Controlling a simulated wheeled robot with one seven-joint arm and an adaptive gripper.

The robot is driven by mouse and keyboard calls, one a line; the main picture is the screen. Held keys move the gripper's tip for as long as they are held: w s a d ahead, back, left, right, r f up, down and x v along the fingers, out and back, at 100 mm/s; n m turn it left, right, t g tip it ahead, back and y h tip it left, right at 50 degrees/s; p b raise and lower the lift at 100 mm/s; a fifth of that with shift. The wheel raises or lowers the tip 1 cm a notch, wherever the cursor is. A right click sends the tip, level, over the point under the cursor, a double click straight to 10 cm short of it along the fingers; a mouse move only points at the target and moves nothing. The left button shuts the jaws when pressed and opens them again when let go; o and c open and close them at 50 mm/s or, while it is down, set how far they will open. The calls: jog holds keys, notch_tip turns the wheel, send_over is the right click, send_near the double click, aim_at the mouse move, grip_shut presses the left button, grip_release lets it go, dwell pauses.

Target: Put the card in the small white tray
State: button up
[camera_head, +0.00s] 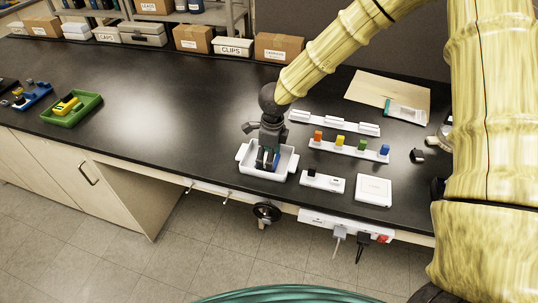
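The small white tray (291,164) with handles stands near the front edge of the black bench. My gripper (268,163) points straight down into it, with its fingertips inside the tray walls. A narrow blue piece (276,158), which may be the card, shows upright at the fingers. I cannot tell whether the fingers hold it or whether it touches the tray floor. The fingers and the tray wall hide part of it.
Right of the tray are a white strip with coloured blocks (349,149), a small white block holder (322,182) and a white box (374,190). A beige board (378,90) lies behind. A green tray (72,113) is at left. The bench between is clear.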

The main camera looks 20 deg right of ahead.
jog(key=o, duration=0.5)
jog(key=r, duration=0.4)
jog(key=r+b, duration=0.1)
jog(key=r, duration=0.3)
jog(key=d+r+b, duration=0.1)
jog(key=r, duration=0.3)
jog(key=shift+s+r, duration=0.1)
jog(key=shift+s, duration=0.2)
